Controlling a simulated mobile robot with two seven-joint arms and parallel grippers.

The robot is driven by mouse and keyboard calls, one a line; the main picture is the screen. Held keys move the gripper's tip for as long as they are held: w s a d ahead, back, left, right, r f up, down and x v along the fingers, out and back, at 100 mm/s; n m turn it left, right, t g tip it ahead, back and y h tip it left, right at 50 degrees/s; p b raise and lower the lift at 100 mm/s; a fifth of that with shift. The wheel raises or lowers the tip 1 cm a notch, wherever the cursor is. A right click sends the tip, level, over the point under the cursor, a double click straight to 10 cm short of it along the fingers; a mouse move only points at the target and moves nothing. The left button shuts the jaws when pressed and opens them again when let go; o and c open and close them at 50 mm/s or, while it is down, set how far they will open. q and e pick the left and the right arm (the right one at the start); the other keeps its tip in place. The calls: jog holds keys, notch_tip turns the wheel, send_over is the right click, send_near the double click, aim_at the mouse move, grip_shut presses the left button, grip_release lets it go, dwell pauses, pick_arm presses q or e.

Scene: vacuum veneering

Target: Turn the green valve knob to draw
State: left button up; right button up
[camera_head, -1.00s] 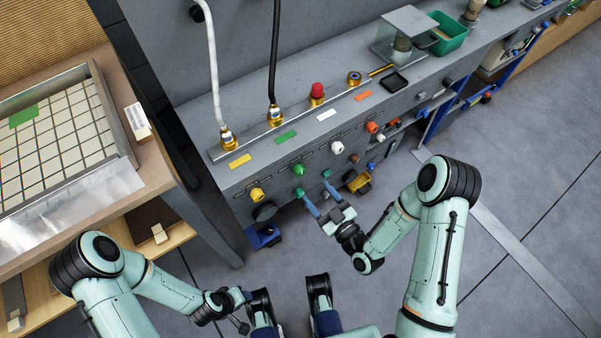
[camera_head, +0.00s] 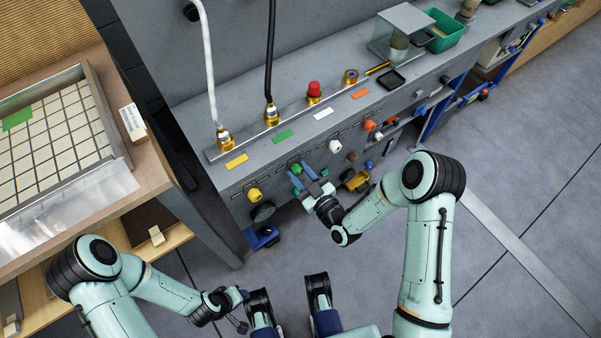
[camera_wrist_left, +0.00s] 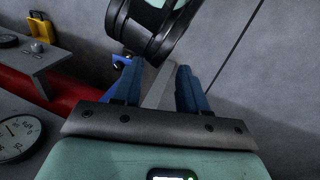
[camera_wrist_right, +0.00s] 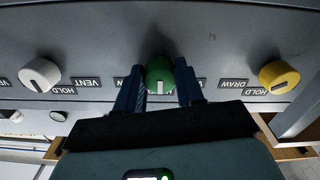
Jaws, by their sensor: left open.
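The green valve knob (camera_wrist_right: 160,76) is on the front panel of the grey bench, between the white and yellow knobs. Its white mark points down in the right wrist view. My right gripper (camera_head: 301,175) is at this knob, with one finger on each side of it. The fingers look as far apart as an open pair, and contact with the knob is unclear. The fingers partly cover the labels beside the knob. A DRAW label (camera_wrist_right: 234,83) shows to the right. My left gripper (camera_wrist_left: 158,88) is open and empty, low and away from the panel.
The yellow knob (camera_wrist_right: 279,77) and white knob (camera_wrist_right: 40,75) flank the green one. Brass fittings with a white hose (camera_head: 211,75) and a black hose (camera_head: 272,55) stand on the bench top. A tiled tray (camera_head: 116,138) lies on the wooden table at left.

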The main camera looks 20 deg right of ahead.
pick_arm(q)
jog(key=shift+w+f, duration=0.1)
pick_arm(e)
jog(key=shift+m, duration=0.3)
jog(key=shift+f+m+b, duration=0.1)
jog(key=shift+m+b, duration=0.3)
jog(key=shift+m, duration=0.6)
jog(key=m, duration=0.3)
jog(key=shift+m, duration=0.3)
jog(key=m, duration=0.2)
jog(key=shift+m+b, duration=0.3)
jog(key=shift+b, duration=0.05)
pick_arm(q)
jog(key=shift+w+a+f+t, duration=0.15)
jog(key=shift+w+a+f, duration=0.2)
jog(key=shift+w, duration=0.15)
jog(key=shift+w+a+f+t, duration=0.2)
jog(key=shift+w+f, duration=0.15)
jog(key=shift+w, duration=0.15)
pick_arm(e)
jog(key=shift+m, duration=1.5)
jog(key=o, duration=1)
jog(key=shift+s, duration=0.15)
